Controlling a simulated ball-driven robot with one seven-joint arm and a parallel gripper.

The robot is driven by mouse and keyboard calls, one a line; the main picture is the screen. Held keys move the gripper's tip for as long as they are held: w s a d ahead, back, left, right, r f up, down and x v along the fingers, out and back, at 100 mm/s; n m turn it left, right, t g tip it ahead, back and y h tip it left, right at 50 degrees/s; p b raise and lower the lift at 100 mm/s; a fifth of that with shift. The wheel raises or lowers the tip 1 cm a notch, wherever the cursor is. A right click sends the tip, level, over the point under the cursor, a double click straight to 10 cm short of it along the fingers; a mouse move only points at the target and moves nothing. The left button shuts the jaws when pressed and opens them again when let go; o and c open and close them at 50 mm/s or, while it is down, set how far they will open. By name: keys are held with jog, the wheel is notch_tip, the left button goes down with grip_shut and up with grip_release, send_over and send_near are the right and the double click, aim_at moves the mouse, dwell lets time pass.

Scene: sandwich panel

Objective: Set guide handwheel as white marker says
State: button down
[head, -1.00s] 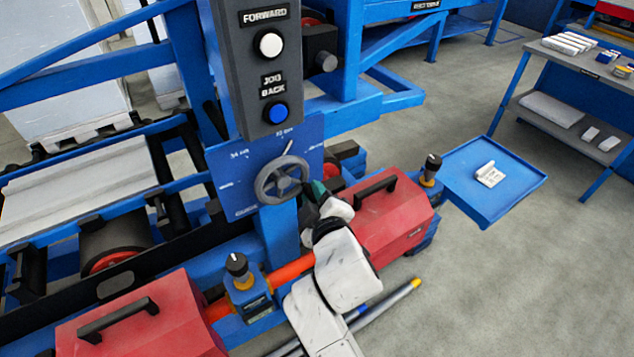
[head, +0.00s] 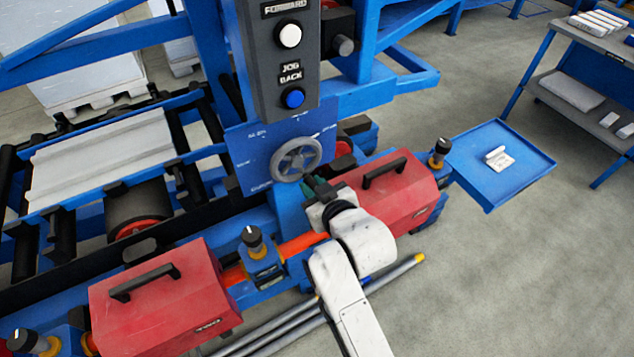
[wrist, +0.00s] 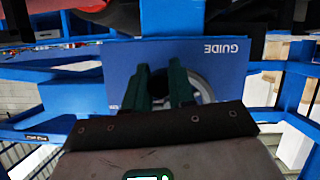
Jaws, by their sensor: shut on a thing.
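The grey guide handwheel (head: 296,159) is mounted on a blue panel (head: 246,158) below the push-button box. My gripper (head: 311,184) has dark green fingers and is at the wheel's lower right rim. The panel (wrist: 120,62) carries the word GUIDE, upside down there. Small white marks and lettering show on the panel around the wheel, too small to read in the head view.
The grey box (head: 280,75) with white and blue buttons hangs just above the wheel. Red housings with black handles stand at right (head: 390,190) and lower left (head: 160,300). A blue tray (head: 520,172) holds a small white item.

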jog(key=shift+f, duration=0.15)
dwell(0.4)
jog(key=c, duration=0.9)
grip_release()
jog(key=shift+a, duration=0.1)
jog(key=shift+c, duration=0.2)
jog(key=shift+s, duration=0.15)
jog(key=b+v, duration=0.1)
jog(key=v, duration=0.9)
jog(key=shift+s+d+r, duration=0.2)
jog(key=s+d+f+m+g+h, duration=0.2)
jog(key=s+d+f, duration=0.35)
jog(key=d, duration=0.25)
jog(key=s+d+f+m+g+h, duration=0.35)
jog(key=d+f, duration=0.25)
jog(key=d, duration=0.2)
jog(key=s+d+f+m+g+h, duration=0.1)
jog(key=s+d+f+g, duration=0.1)
jog(key=s+d, duration=0.3)
jog(key=s+d+f+m+g, duration=0.2)
jog(key=s+d, duration=0.3)
jog(key=s, duration=0.7)
jog(key=shift+s+d+f+g+h+b, duration=0.35)
jog(key=shift+s+f+g+b, duration=0.15)
jog(key=shift+f, duration=0.2)
